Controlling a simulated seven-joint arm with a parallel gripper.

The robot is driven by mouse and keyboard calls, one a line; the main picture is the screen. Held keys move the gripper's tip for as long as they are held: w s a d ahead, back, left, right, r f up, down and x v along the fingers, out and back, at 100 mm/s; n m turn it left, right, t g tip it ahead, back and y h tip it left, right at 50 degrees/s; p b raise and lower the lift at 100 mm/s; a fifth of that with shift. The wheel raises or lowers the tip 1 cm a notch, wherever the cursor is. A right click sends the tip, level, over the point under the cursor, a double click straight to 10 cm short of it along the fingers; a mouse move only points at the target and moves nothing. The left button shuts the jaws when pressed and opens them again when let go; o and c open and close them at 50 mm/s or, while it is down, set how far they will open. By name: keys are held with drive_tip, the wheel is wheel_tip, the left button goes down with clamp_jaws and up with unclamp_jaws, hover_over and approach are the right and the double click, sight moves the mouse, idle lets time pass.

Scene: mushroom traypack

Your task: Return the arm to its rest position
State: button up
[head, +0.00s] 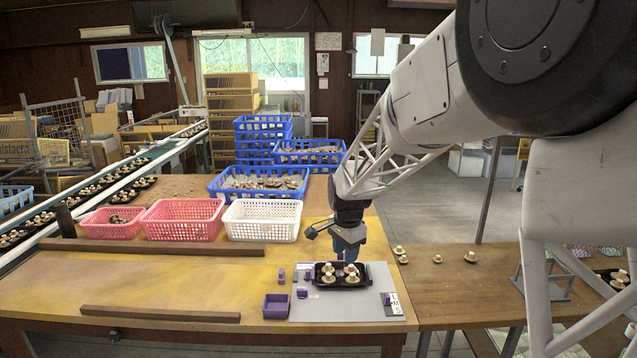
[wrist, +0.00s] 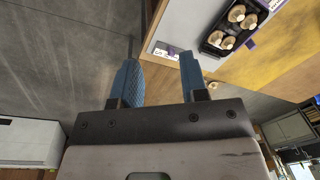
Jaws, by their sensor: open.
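My gripper (head: 347,250) hangs above the work table, over the back edge of the grey board (head: 350,306). In the wrist view its blue fingers (wrist: 160,82) are apart with nothing between them. The black tray (head: 342,282) holds several mushrooms and lies on the board, just in front of and below the gripper. The tray also shows at the top right of the wrist view (wrist: 222,46), clear of the fingers.
A purple box (head: 276,306) stands at the board's left edge. White (head: 262,222) and pink (head: 185,220) baskets stand behind it. Blue crates (head: 258,186) stand at the back. Loose mushrooms (head: 470,257) lie on the right table. The table's left front is mostly clear.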

drive_tip(key=s+d+r+n, duration=0.2)
drive_tip(key=s+d+r, duration=0.1)
drive_tip(key=s, duration=0.4)
drive_tip(key=s+d+r+n+t, duration=0.1)
drive_tip(key=s+d+r+n, duration=0.15)
drive_tip(key=s, duration=0.55)
drive_tip(key=s+d+r+n, duration=0.1)
drive_tip(key=s+d+r, duration=0.15)
drive_tip(key=s, duration=0.45)
drive_tip(key=s+d+n, duration=0.1)
drive_tip(key=s+n, duration=0.1)
drive_tip(key=s, duration=0.8)
drive_tip(key=s+d+f+n, duration=0.1)
drive_tip(key=s+d+n, duration=0.1)
drive_tip(key=s, duration=0.9)
drive_tip(key=shift+d+n+t, duration=0.2)
drive_tip(key=shift+n+t, duration=0.1)
drive_tip(key=shift+n, duration=0.35)
